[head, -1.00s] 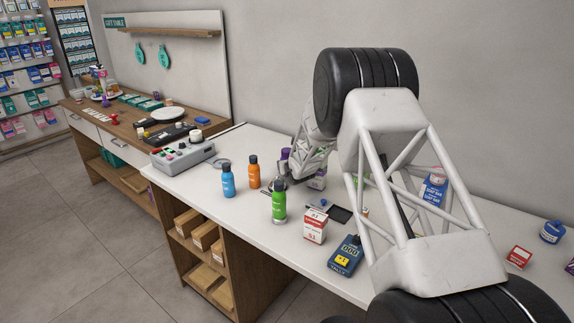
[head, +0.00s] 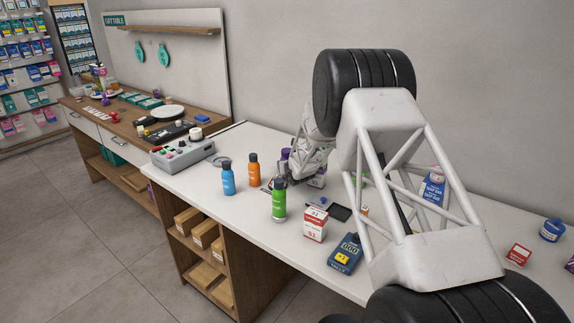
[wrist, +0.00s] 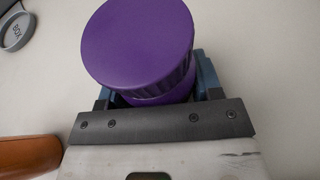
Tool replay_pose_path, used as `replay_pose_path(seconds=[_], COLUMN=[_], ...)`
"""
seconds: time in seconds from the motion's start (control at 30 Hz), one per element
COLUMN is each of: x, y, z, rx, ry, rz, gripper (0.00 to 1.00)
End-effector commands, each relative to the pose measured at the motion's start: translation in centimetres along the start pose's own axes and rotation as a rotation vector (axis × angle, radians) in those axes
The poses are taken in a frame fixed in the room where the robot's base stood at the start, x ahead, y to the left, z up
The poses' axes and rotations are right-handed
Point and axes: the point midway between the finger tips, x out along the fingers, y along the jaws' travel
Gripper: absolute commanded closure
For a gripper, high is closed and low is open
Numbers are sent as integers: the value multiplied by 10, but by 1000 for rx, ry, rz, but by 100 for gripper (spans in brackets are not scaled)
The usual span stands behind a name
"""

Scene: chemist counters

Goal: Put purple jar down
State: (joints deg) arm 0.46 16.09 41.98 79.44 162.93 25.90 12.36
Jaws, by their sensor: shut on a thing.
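The purple jar fills the middle of the wrist view, its wide purple lid (wrist: 137,42) facing the camera. My gripper (wrist: 155,85) is shut on it, with a blue finger at each side. In the head view the purple lid (head: 286,152) shows behind the green bottle, beside my gripper (head: 284,168). The jar looks upright over the white counter (head: 205,190). Its base is hidden, so I cannot tell whether it touches the counter.
An orange bottle (head: 254,171), a blue bottle (head: 228,180) and a green bottle (head: 279,203) stand close by. A red-and-white box (head: 315,226) and a dark tray (head: 340,212) lie to the right. A grey round piece (wrist: 16,30) lies left of the jar.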

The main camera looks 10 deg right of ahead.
Motion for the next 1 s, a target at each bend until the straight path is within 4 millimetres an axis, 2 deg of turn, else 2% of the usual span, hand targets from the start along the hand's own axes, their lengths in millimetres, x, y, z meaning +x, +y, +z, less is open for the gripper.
replay_pose_path(seconds=[0.1,0.13,0.3,0.73,1.0], x=[1,1,0,-2,-17], y=[0,0,0,0,0], z=[-1,-1,-1,-1,-1], rx=[0,0,0,0,0], ry=[0,0,0,0,0], rz=[0,0,0,0,0], gripper=[67,36,11,11,11])
